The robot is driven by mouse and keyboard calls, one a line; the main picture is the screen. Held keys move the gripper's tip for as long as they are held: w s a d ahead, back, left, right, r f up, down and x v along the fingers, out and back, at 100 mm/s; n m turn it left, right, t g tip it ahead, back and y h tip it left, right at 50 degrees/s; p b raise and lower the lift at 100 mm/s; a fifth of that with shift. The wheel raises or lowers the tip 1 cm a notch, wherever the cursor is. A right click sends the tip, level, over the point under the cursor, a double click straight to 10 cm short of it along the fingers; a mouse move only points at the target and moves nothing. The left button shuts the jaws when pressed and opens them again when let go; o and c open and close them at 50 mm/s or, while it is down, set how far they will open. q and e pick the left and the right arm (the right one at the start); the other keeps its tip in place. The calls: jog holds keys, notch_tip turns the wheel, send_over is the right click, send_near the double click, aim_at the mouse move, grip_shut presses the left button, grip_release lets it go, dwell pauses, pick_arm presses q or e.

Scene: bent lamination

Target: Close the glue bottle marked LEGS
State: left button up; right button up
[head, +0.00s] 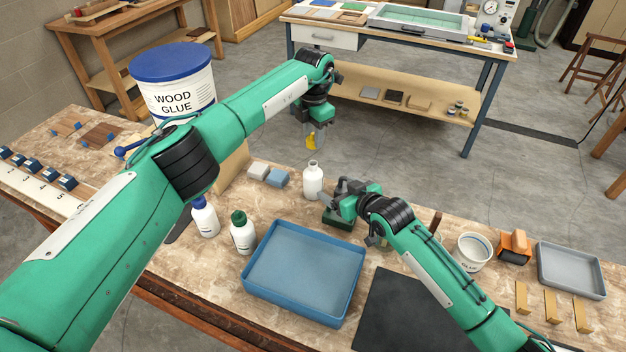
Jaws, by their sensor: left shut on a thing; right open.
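An uncapped white bottle (313,182) stands upright on the bench, its neck bare; no marking is readable on the side I see. My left gripper (311,134) is above the bottle, shut on a small yellow cap (311,143), which is apart from the neck. My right gripper (335,188) is open just right of the bottle; I cannot tell whether it touches it. A blue-capped white bottle (205,220) and a green-capped white bottle (243,236) stand nearer, to the left; their labels are too small to read.
A blue tray (305,270) lies in front of the bottles, with a dark mat (405,312) to its right. Grey and blue blocks (268,175) sit left of the uncapped bottle. A large wood glue tub (175,84) stands behind my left arm.

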jog(key=x, duration=1.2)
dwell(0.3)
jog(key=c, duration=1.5)
pick_arm(q)
send_over(313, 163)
jog(key=shift+f, duration=2.55)
jog(key=shift+f, duration=0.85)
jog(key=shift+f, duration=0.55)
